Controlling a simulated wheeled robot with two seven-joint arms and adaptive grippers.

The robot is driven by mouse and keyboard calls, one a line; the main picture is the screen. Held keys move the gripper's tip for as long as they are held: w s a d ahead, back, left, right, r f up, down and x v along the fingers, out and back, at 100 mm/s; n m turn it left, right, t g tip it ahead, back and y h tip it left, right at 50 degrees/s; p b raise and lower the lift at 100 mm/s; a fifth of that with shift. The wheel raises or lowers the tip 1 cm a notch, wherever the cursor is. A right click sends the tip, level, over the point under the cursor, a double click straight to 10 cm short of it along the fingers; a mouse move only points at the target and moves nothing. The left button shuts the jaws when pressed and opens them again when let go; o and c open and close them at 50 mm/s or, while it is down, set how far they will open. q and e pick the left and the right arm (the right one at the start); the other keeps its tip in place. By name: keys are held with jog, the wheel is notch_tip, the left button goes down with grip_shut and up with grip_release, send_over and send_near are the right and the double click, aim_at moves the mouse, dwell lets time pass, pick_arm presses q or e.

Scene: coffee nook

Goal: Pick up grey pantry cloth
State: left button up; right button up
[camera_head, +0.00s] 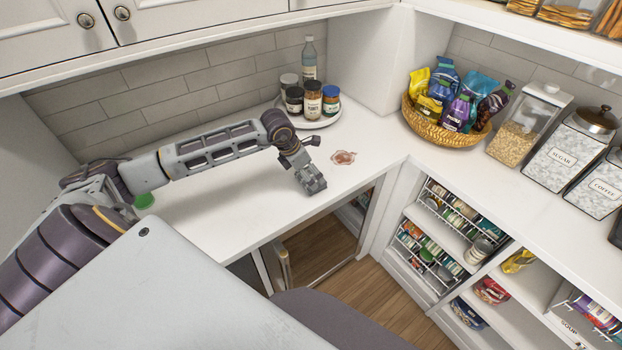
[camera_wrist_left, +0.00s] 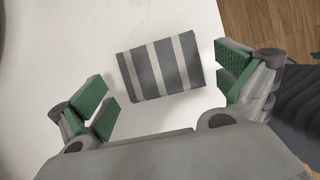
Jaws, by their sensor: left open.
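The grey pantry cloth (camera_wrist_left: 147,76) shows in the left wrist view as a folded rectangle with grey and white stripes, lying on the white counter (camera_wrist_left: 60,60). My left gripper (camera_wrist_left: 165,88) is open, with its green-padded fingers on either side of the cloth's near part and nothing held between them. I cannot tell the exact height of the fingers above the cloth. In the head view, my left gripper (camera_head: 312,183) points down over the counter near its front edge, and I cannot make out the cloth there. My right gripper is not in view.
A round tray (camera_head: 322,123) with jars and a bottle (camera_head: 309,62) stands behind. A wicker basket (camera_head: 440,124) of bags and several canisters fill the right counter. The counter left of the gripper is mostly clear.

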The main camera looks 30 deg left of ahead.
pick_arm(q)
jog(key=shift+x, duration=1.4)
jog(key=shift+s, duration=0.1)
jog(key=c, duration=0.7)
